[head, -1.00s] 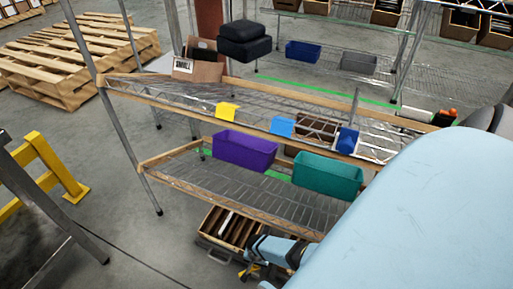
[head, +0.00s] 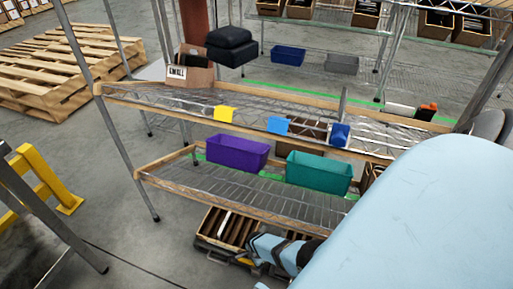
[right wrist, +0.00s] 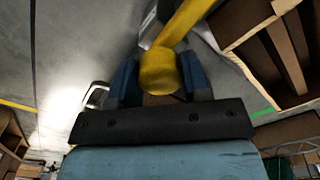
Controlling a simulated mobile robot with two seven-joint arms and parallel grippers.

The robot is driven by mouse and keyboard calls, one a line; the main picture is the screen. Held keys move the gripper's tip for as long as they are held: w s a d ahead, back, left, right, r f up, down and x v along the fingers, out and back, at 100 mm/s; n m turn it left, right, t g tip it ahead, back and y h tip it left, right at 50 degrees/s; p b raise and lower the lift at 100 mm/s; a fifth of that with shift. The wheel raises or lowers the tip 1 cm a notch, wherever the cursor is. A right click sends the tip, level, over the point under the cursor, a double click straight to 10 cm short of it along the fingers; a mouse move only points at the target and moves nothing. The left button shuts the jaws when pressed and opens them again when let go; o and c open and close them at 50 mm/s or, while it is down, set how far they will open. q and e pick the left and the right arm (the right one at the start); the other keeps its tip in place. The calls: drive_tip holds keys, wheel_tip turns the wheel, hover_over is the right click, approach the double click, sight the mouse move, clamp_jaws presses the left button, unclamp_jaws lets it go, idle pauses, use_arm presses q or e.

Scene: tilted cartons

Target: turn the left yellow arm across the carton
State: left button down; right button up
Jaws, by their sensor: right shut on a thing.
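The yellow arm (right wrist: 185,25) runs from the top of the right wrist view down to a rounded end between my right gripper's blue fingers. My right gripper (right wrist: 160,78) is shut on that end. The open carton (right wrist: 285,45) with brown dividers lies to the right of the yellow arm in that view. In the head view the carton (head: 226,231) is low under the shelf, with a bit of yellow at its front edge. My right wrist partly covers the carton's right side there, and the fingers are hidden. My left gripper is not in view.
A wire shelf (head: 165,182) with a wooden edge stands above the carton. It bears a purple bin (head: 238,151) and a teal bin (head: 318,172). A yellow barrier (head: 45,180) stands at the left. The floor left of the carton looks mostly clear.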

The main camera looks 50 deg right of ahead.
drive_tip(key=shift+d+m, duration=0.1)
drive_tip(key=shift+m, duration=0.5)
drive_tip(key=o, duration=1.3)
